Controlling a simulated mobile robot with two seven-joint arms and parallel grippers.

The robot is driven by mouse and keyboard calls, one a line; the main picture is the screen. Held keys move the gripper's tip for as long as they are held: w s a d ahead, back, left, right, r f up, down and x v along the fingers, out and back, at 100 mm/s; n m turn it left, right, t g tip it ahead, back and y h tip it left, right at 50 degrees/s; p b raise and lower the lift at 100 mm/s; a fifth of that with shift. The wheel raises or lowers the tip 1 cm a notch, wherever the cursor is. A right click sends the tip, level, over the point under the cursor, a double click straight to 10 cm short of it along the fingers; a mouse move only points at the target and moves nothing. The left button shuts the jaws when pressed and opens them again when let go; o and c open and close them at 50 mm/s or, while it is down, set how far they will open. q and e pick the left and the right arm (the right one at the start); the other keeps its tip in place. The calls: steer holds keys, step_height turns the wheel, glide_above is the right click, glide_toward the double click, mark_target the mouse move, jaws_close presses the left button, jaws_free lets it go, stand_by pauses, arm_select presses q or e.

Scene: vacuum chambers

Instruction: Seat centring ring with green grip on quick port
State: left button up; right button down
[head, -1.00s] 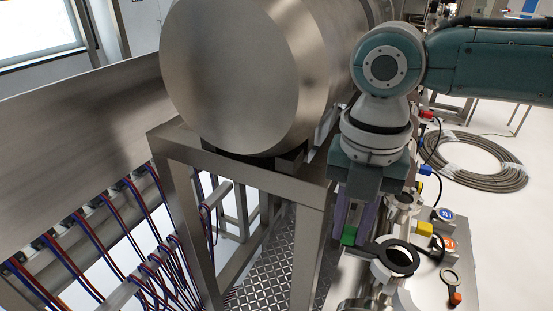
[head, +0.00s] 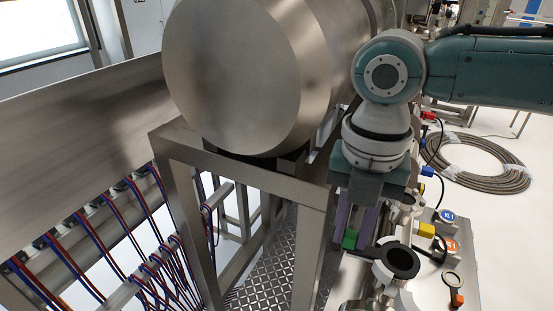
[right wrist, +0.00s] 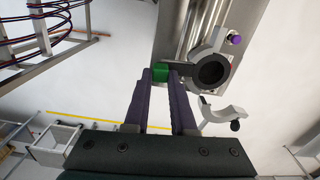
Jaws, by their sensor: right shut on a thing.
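The black centring ring (head: 400,262) has a green grip (head: 350,238) on its left side. My right gripper (head: 357,229), with purple fingers, is shut on the green grip. In the right wrist view the green grip (right wrist: 161,73) sits between the fingertips (right wrist: 160,77), and the black ring (right wrist: 229,71) extends to the right. The ring lies over the quick port (head: 382,273), whose pale metal rim shows at its lower left in the head view. The ring hides most of the port mouth; I cannot tell whether they touch. My left gripper is out of view.
An orange-gripped ring (head: 453,281) lies on the metal plate to the right. A yellow grip (head: 425,230) and blue and orange labels (head: 447,216) are nearby. A pale open clamp piece (right wrist: 222,115) shows beside the port. A large steel cylinder (head: 235,80) stands left of my arm.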

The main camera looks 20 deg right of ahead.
steer(key=c, duration=0.7)
jaws_free()
steer(key=shift+f, duration=0.1)
steer(key=shift+o, duration=0.2)
step_height(320, 180, up, 2)
steer(key=shift+p, duration=1.05)
step_height(320, 180, up, 5)
steer(key=p, duration=0.5)
steer(key=shift+a, duration=0.1)
